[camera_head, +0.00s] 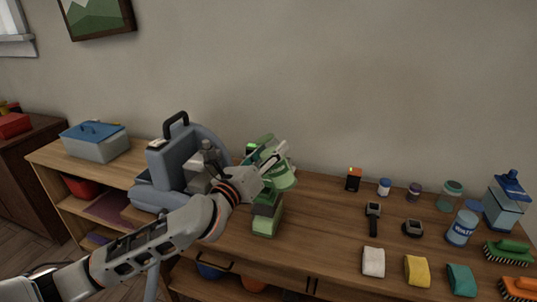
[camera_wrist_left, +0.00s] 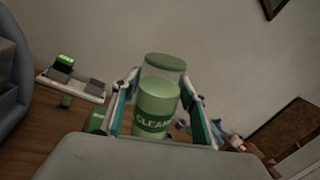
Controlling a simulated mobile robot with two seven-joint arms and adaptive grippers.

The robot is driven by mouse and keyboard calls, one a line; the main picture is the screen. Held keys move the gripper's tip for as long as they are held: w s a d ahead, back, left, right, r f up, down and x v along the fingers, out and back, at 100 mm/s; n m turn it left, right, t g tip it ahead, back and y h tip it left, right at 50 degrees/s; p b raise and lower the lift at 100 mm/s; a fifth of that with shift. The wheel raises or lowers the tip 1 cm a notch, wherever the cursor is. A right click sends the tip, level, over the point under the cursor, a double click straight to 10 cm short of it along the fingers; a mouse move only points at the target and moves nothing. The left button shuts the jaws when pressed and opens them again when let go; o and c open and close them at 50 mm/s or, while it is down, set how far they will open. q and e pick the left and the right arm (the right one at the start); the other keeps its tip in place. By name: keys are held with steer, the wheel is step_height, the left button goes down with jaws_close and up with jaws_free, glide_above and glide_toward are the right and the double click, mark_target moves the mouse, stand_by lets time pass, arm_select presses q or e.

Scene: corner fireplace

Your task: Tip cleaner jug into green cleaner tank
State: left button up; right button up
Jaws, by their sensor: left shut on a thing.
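My left gripper (camera_head: 274,165) is shut on the cleaner jug (camera_head: 283,179), a clear green jar with a green lid. In the left wrist view the jug (camera_wrist_left: 158,98) sits between the two fingers, its label reading "CLEAN" in part. The jug is held above the table, beside and above a green block-like container (camera_head: 265,218), which may be the green cleaner tank. The gripper and jug partly cover that container's top, so I cannot see an opening. My right gripper is not in view.
A blue-grey machine (camera_head: 178,160) with a black handle stands left of the gripper. Several small jars, brushes and folded cloths lie on the right of the wooden table (camera_head: 325,225). A blue-topped bottle (camera_head: 506,202) stands at far right. The table's middle front is clear.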

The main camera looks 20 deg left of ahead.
mark_target(270, 174)
arm_select(q)
steer(key=shift+d+f+n+t+b, duration=0.15)
steer(key=shift+f+n+b, duration=0.25)
steer(key=shift+b, duration=0.15)
steer(key=shift+d+f+n+t+b, duration=0.15)
steer(key=shift+f+n+b, duration=0.2)
steer(key=shift+b, duration=0.2)
steer(key=shift+f+n+b, duration=0.35)
steer(key=shift+f+b, duration=0.05)
steer(key=shift+b, duration=0.05)
steer(key=shift+d+f+n+b, duration=0.15)
steer(key=shift+f+n+b, duration=0.45)
steer(key=shift+b, duration=0.35)
steer(key=shift+d+f+n+y+b, duration=0.1)
steer(key=shift+f+n+y+b, duration=0.25)
steer(key=shift+n+b, duration=0.35)
steer(key=shift+d+f+n+t+b, duration=0.1)
steer(key=shift+f+n+t+b, duration=0.2)
steer(key=shift+t+b, duration=0.15)
steer(key=shift+d+f+n+y+b, duration=0.1)
steer(key=shift+f+n+y+b, duration=0.3)
steer(key=shift+b, duration=0.25)
steer(key=shift+w+r+p, duration=0.1)
steer(key=shift+r+p, duration=0.2)
steer(key=shift+r, duration=0.25)
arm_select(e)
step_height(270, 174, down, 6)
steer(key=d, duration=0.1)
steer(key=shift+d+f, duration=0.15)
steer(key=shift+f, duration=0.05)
